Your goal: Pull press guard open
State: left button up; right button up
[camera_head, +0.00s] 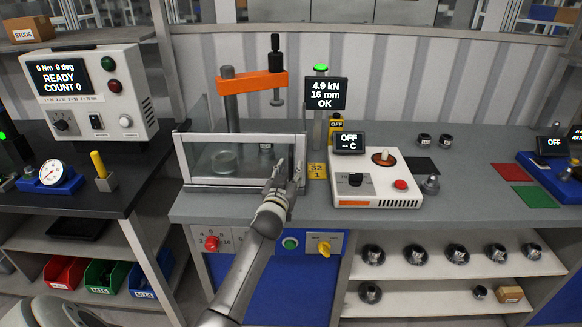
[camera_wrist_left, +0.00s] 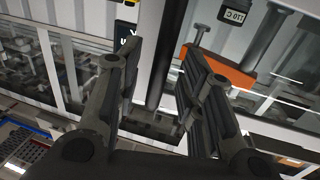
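The press guard (camera_head: 238,181) is a low clear panel in a pale frame. It stands across the front of the press, and a round part shows through it. The press (camera_head: 250,84) has an orange arm on a grey column. My left gripper (camera_head: 286,166) is at the right end of the guard's front, with its fingers pointing up. In the left wrist view my left gripper (camera_wrist_left: 160,85) has its fingers spread, with a dark upright bar (camera_wrist_left: 166,50) between them. I cannot tell whether they touch the bar. My right gripper is not in view.
A control box (camera_head: 376,187) with a red button stands right of the guard. A display (camera_head: 325,94) reads 4.9 kN, 16 mm, OK. A white READY unit (camera_head: 88,95) stands on the left bench. The grey bench top (camera_head: 465,195) has free room at the right.

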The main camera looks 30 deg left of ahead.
pick_arm(q)
jog(key=shift+x, duration=1)
grip_shut()
